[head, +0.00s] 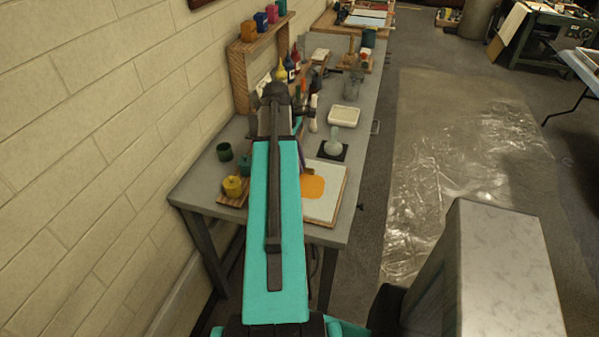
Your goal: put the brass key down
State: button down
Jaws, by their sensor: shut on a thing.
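My gripper (304,109) is only partly in view, at the far end of my teal arm above the grey workbench (202,188). It is shut, but its fingertips and what they hold are mostly hidden by my wrist and arm. I cannot make out the brass key anywhere in the head view.
A board with an orange patch (313,188) lies at the bench's near right. A yellow pot (233,186) and a dark green cup (224,151) stand left of my arm. A pale flask (333,142), a white tray (344,116) and several bottles stand farther back.

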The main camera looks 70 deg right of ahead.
jog(key=shift+r+b, duration=0.45)
jog(key=shift+r, duration=1.85)
